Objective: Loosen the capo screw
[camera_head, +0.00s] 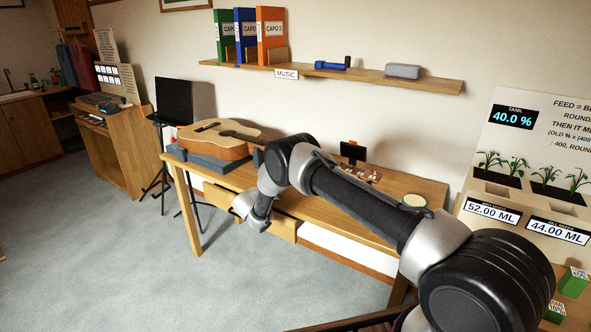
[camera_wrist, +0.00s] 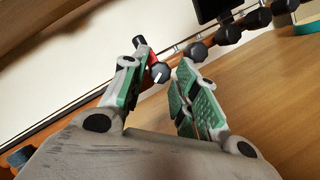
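In the wrist view a black knob with a white mark (camera_wrist: 161,73) shows in the gap between the fingers of my gripper (camera_wrist: 160,82). A red part (camera_wrist: 152,59) is just behind it; together they look like the capo and its screw. The fingers, with green pads, are apart, and I see no clear contact with the knob. In the head view the guitar (camera_head: 215,138) lies on the wooden table (camera_head: 305,207), its neck running right behind my arm. My arm hides the capo there, and I cannot make out the fingers.
Several round black pegs (camera_wrist: 228,33) line up beyond the right finger. A small black screen (camera_head: 353,152) stands by the headstock (camera_head: 360,172). A round green-rimmed item (camera_head: 414,200) lies on the table's right. A shelf (camera_head: 400,78) is above; a music stand (camera_head: 173,100) is left.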

